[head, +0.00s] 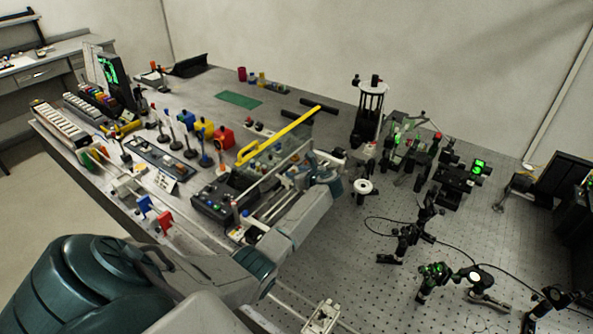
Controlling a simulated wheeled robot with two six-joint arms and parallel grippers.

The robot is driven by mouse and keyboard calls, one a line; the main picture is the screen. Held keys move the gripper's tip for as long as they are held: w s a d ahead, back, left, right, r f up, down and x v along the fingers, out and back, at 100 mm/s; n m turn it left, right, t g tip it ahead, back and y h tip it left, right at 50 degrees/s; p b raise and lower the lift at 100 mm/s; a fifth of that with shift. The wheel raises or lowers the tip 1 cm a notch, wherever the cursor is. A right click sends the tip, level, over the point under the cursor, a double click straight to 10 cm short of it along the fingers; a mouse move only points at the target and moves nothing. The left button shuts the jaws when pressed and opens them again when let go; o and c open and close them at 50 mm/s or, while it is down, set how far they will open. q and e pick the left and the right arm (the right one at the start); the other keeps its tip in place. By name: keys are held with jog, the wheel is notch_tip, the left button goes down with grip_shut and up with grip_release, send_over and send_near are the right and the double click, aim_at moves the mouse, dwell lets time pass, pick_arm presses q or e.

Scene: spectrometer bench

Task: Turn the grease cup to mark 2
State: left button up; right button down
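My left arm reaches in from the lower left across the bench. Its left gripper (335,156) is at the far end, by the right edge of the clear-walled case, and is small and partly hidden by its own wrist. I cannot tell whether its fingers are open or shut, or whether they touch anything. I cannot pick out the grease cup or its marks for certain. A small white round piece with a dark centre (364,187) stands on the bench just right of and below the gripper. My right gripper is not in view.
A clear-walled case with a yellow bar (272,136) stands left of the gripper. A black-and-white column (368,112) rises behind it. Optical mounts (436,272) and cables stand on the perforated bench at right. A green mat (238,100) lies at the back.

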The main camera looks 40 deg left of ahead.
pick_arm(q)
jog(key=shift+a+f, duration=0.1)
jog(key=shift+a, duration=0.1)
jog(key=shift+d, duration=0.1)
jog(key=shift+c, duration=0.2)
grip_shut()
jog(key=shift+s+m+t, duration=0.1)
jog(key=shift+m+t, duration=0.2)
jog(key=shift+s+m+t+h+p, duration=0.2)
jog(key=shift+m+t+h+p, duration=0.3)
jog(key=shift+m+t+p, duration=0.35)
jog(key=m+t+h, duration=0.2)
jog(key=m+t, duration=0.1)
jog(key=shift+s+a, duration=0.15)
jog(key=shift+a, duration=0.15)
jog(key=shift+s+a+m+t+h, duration=0.1)
jog(key=shift+m+t+h, duration=0.9)
jog(key=shift+m, duration=0.15)
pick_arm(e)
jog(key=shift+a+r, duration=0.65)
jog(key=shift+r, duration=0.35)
